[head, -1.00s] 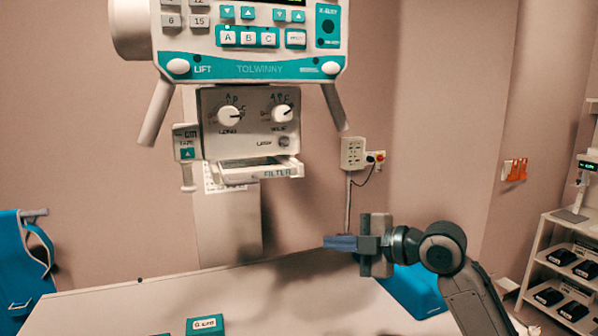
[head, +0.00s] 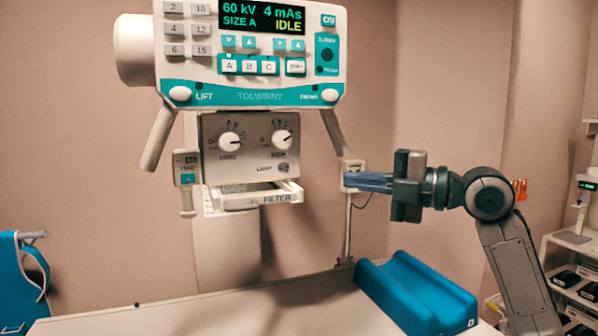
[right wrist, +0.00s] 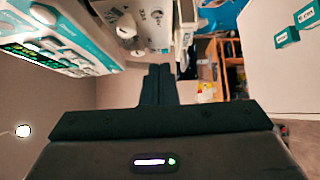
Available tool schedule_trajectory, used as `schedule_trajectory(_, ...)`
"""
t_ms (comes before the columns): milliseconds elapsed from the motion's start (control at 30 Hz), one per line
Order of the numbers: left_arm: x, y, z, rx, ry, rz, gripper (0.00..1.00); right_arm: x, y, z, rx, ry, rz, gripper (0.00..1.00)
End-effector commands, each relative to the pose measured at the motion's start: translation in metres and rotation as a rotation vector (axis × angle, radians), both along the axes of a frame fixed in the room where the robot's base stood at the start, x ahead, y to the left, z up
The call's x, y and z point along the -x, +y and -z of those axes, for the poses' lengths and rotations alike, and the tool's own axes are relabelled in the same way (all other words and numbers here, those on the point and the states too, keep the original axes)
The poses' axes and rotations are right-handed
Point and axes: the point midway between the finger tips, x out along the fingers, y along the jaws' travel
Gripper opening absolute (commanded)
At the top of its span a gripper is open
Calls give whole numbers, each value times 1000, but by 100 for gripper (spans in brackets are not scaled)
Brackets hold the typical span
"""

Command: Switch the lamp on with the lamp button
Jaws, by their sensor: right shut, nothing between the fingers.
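The lamp button (head: 284,168) is a small round knob beside the LAMP lettering, low on the front of the white collimator box (head: 208,160) in the head view. The box hangs under the X-ray control panel (head: 250,97). My right gripper (head: 347,181) is to the right of the box, its blue-grey fingers shut and empty, pointing left. In the picture its tips are a short way from the button and do not appear to touch it. The fingers (right wrist: 157,83) also show in the right wrist view, below the collimator. My left gripper is not in view.
A filter tray (head: 275,199) sticks out below the collimator box. A slanted handle (head: 336,132) hangs from the panel near my fingers. A white table (head: 220,312) with a blue cradle (head: 425,290) is below. A blue apron (head: 20,285) hangs at left.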

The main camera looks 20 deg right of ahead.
Motion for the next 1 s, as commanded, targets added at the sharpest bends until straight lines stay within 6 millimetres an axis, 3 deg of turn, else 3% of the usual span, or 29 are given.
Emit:
schedule_trajectory(800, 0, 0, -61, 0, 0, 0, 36, -67, 73, -4, -5, 4, -3, 0)
schedule_trajectory(1000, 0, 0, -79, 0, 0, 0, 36, -94, 73, -4, -3, 4, -1, 0)
